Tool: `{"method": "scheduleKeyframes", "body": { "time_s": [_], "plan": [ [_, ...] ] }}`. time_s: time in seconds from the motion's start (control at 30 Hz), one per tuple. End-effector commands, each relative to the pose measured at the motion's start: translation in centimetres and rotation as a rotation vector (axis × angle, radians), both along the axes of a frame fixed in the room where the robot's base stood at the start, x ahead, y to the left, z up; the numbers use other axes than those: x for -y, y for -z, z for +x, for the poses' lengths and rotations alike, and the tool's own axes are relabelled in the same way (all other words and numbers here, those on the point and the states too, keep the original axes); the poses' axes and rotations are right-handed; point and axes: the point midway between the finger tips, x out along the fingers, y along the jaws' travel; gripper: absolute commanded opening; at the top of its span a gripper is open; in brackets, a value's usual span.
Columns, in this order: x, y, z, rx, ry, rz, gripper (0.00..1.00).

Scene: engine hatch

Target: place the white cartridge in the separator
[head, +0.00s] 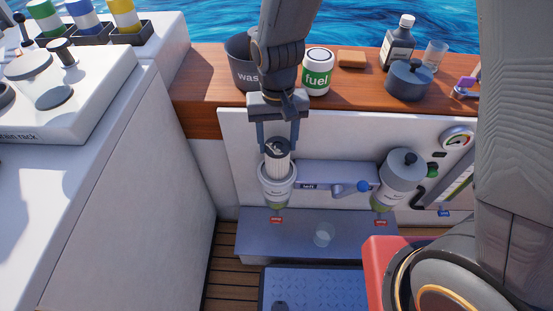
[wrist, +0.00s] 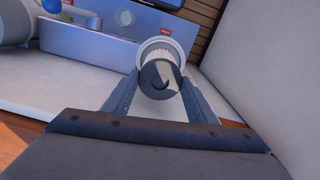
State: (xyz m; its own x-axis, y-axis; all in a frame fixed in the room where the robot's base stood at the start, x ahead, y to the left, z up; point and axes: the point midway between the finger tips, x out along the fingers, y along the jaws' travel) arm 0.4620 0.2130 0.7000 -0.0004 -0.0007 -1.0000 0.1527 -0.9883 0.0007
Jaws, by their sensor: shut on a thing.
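The white cartridge (head: 277,165) has a dark top and pleated white sides. It stands upright with its lower part inside the open separator bowl (head: 279,186) on the left, and its upper part shows above the rim. My gripper (head: 277,150) is directly above, shut on the cartridge's top. In the wrist view the cartridge (wrist: 160,80) sits between both fingers (wrist: 160,88), with the white rim of the separator (wrist: 165,43) around its far side. Whether the cartridge touches the bottom is hidden. A second separator (head: 401,178) at the right has a grey lid on.
A blue-handled lever (head: 362,186) sits on the bracket between the separators. A clear cup (head: 324,234) stands on the grey ledge (head: 350,240) below. The waste bin (head: 243,62), fuel can (head: 318,72) and dark pot (head: 408,80) stand on the wooden shelf behind.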

Motion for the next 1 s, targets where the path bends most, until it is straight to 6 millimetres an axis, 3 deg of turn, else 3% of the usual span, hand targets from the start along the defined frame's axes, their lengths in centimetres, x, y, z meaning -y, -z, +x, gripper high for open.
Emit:
{"method": "scheduleKeyframes", "body": {
  "time_s": [0.1, 0.37, 0.6, 1.0],
  "plan": [
    [0.0, 1.9, -0.1, -0.002, -0.001, -0.001, 0.15],
    [-0.1, 3.6, -0.1, -0.002, -0.003, -0.001, 0.15],
    [-0.1, 6.9, -0.1, -0.003, -0.004, -0.001, 0.15],
    [-0.2, 7.3, -0.1, 0.000, -0.004, 0.000, 0.15]
  ]
}}
